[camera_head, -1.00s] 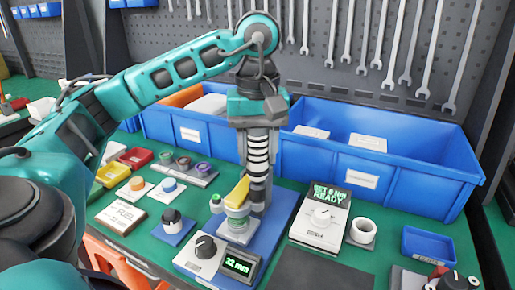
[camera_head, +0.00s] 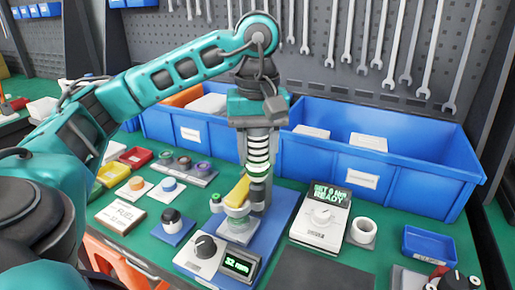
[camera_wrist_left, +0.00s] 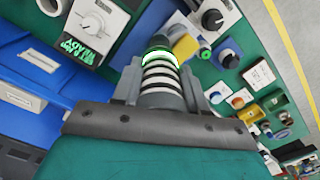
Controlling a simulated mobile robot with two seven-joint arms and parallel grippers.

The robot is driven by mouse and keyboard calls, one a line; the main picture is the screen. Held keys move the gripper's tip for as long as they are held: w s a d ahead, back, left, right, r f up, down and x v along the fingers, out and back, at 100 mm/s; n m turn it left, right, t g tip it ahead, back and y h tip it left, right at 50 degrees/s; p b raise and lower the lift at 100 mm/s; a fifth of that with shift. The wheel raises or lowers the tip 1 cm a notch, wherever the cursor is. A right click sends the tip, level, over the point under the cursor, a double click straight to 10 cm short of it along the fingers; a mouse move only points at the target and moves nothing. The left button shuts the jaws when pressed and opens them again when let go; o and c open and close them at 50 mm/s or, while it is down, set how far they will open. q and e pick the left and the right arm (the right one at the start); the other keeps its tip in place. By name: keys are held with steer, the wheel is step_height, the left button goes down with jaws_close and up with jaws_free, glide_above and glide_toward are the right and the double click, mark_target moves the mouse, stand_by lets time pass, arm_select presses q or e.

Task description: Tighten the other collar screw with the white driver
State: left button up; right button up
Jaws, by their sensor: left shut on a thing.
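My left gripper (camera_head: 258,132) points down over the blue base plate (camera_head: 282,212) and is shut on the striped white driver (camera_head: 258,153). In the left wrist view the driver (camera_wrist_left: 160,84) stands between the fingers, with a ring glowing green near its far end. The driver is upright, with its lower end at the fixture (camera_head: 238,222) beside a yellow part (camera_head: 238,190). The collar screw under the driver is hidden, so I cannot tell how the tip meets it. My right gripper is not in view.
A dial unit with a green display (camera_head: 209,252) sits in front of the fixture. A white unit reading READY (camera_head: 318,220) and a white ring (camera_head: 363,231) stand to the right. Large blue bins (camera_head: 420,180) stand close behind. Small coloured parts lie at left.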

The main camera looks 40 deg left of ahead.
arm_select(q)
steer(key=shift+f, duration=0.1)
stand_by(0.3)
steer(key=shift+r+p, duration=1.9)
steer(key=shift+r, duration=0.7)
steer(key=shift+w+f, duration=0.1)
